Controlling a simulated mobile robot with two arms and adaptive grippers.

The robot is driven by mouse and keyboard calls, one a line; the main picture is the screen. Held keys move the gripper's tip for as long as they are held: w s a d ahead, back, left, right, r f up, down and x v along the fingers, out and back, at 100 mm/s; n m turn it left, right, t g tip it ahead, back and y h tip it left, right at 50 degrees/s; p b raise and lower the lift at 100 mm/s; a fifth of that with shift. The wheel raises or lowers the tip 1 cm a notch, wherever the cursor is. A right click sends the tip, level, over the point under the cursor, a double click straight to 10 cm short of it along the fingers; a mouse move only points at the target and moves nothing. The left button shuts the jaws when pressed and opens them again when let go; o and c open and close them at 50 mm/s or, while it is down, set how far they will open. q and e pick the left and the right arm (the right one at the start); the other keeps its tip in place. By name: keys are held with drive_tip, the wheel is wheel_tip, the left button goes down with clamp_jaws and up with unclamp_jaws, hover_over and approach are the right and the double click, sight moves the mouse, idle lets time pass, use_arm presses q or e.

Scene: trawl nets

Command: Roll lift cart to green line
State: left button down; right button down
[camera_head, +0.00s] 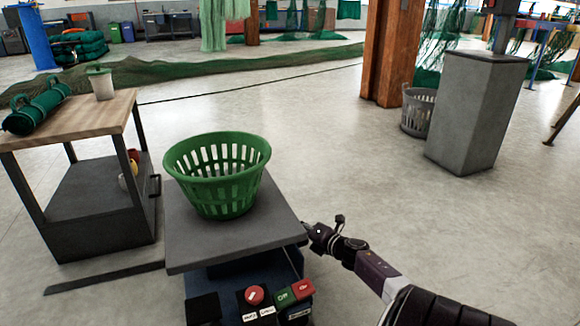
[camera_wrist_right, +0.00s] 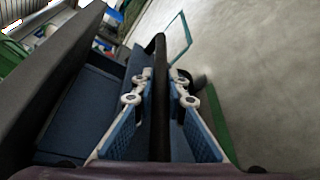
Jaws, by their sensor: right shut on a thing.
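The lift cart has a dark grey platform (camera_head: 278,215), a blue base and a front panel with red and green buttons (camera_head: 275,297). A green slatted basket (camera_head: 218,175) stands upright on the platform. My right gripper (camera_head: 318,232) is at the cart's right edge. In the right wrist view its blue finger pads (camera_wrist_right: 162,95) lie on both sides of a black bar (camera_wrist_right: 161,60), shut on it. A green strip (camera_wrist_right: 217,120) and a thinner green line (camera_wrist_right: 181,38) show on the floor there. No green line is clear in the head view. My left gripper is not in view.
A wood-topped table (camera_head: 75,118) with a green roll and a cup stands close on the cart's left. A grey pedestal (camera_head: 478,110), a grey basket (camera_head: 418,112) and an orange post (camera_head: 391,50) stand at the right. Green netting (camera_head: 190,65) lies farther back. The floor between is open.

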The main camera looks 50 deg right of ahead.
drive_tip(key=shift+d, duration=0.1)
drive_tip(key=shift+s+d, duration=0.1)
drive_tip(key=shift+d, duration=0.15)
drive_tip(key=c, duration=1.9)
unclamp_jaws()
drive_tip(key=shift+s+f, duration=0.1)
drive_tip(key=shift+c, duration=0.2)
drive_tip(key=v, duration=1.2)
drive_tip(key=shift+d, duration=0.1)
